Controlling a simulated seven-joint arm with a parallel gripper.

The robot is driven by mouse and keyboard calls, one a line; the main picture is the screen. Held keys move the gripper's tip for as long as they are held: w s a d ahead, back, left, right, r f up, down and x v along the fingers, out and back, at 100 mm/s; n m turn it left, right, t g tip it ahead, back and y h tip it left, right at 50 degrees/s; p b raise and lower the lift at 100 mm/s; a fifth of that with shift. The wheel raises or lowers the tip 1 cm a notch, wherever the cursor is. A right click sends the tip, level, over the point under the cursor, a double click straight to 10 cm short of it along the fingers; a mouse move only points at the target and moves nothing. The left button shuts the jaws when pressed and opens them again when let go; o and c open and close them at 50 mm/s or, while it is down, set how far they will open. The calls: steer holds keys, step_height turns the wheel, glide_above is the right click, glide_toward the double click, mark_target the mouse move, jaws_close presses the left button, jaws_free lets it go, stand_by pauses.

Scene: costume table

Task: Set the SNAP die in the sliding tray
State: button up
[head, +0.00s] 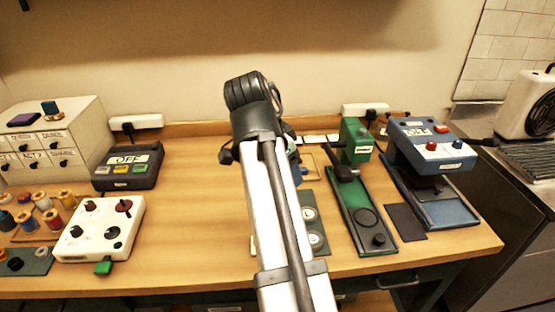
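My arm rises through the middle of the head view and covers the centre of the table. My gripper (290,150) is mostly hidden behind it; only dark edges show, so I cannot tell if it is open or holds anything. A dark green board with round pale pieces marked with letters (310,214) shows just right of the arm; its left part is hidden. I cannot read SNAP on any piece. A blue machine (431,146) with an OFF display, a red knob and a red button stands at the right. A blue sliding tray (447,213) extends from under it toward the front.
A green lever press (356,141) with a long green base (362,220) stands between the arm and the blue machine. A dark flat pad (406,222) lies beside the tray. A white knob box (100,229), an OFF button box (128,166), spools and a drawer cabinet (50,135) fill the left.

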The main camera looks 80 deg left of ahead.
steer(key=w+d+f, duration=0.3)
steer(key=w, duration=0.4)
steer(key=w+d+f, duration=0.3)
steer(key=w, duration=0.5)
steer(key=w+a+f+n+g+y, duration=0.2)
steer(key=w+a+f+n, duration=0.4)
steer(key=w+a+n, duration=0.25)
steer(key=shift+w+f, duration=0.15)
steer(key=shift+f, duration=2.85)
steer(key=shift+f, duration=0.55)
steer(key=o, duration=1)
steer(key=v, duration=1.1)
steer(key=shift+w, duration=0.2)
